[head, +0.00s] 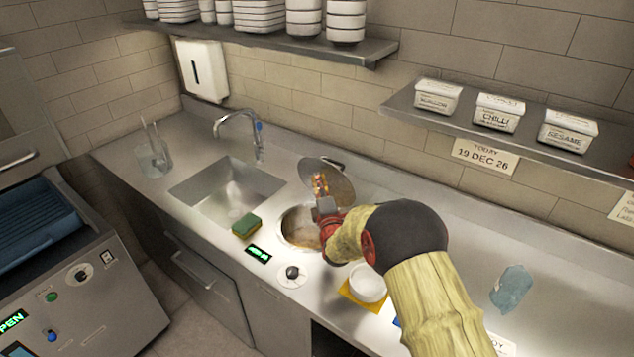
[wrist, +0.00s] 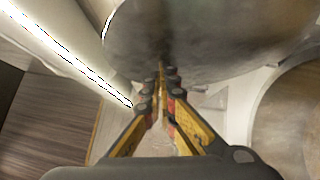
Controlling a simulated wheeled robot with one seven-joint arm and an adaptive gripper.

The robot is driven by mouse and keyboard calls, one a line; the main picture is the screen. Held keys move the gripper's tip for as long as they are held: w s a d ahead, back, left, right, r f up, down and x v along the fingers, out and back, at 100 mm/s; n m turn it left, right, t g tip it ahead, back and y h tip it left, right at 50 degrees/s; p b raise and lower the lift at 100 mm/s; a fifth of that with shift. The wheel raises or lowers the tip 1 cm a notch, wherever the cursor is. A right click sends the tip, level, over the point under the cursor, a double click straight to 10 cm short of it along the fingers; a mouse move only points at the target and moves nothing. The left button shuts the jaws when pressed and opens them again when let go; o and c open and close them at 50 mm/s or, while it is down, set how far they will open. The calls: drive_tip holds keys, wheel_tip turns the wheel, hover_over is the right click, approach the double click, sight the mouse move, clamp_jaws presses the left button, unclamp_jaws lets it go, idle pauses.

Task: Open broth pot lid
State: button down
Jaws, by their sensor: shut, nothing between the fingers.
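The broth pot (head: 299,228) is a round well set in the steel counter, and brownish contents show inside it. Its round metal lid (head: 340,182) stands raised and tilted at the back of the well, with a dark handle near its top edge. My gripper (head: 319,184) is in front of the lid's underside, above the well, and hides part of both. In the wrist view the shut, empty fingers (wrist: 162,78) point at the lid (wrist: 215,38); I cannot tell whether they touch it. The wrist view shows a brownish round opening (wrist: 292,125) at the right.
A sink (head: 228,195) with a faucet (head: 240,130) lies left of the pot, with a green-yellow sponge (head: 246,225) between. A black knob (head: 292,272) and a green display (head: 258,254) are in front. A white bowl (head: 368,283) stands right, near my arm. Shelves hang above.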

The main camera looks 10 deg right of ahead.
sight(330, 172)
drive_tip(key=w+d, duration=0.1)
drive_tip(key=w+d+r+m+g, duration=0.1)
drive_tip(key=w+d+m, duration=0.1)
drive_tip(key=shift+w+d+r+g, duration=0.3)
drive_tip(key=shift+d, duration=0.1)
drive_tip(key=shift+w+d+b, duration=0.2)
drive_tip(key=shift+w+b, duration=0.05)
drive_tip(key=shift+b, duration=0.05)
drive_tip(key=shift+w+r, duration=0.15)
drive_tip(key=shift+d, duration=0.1)
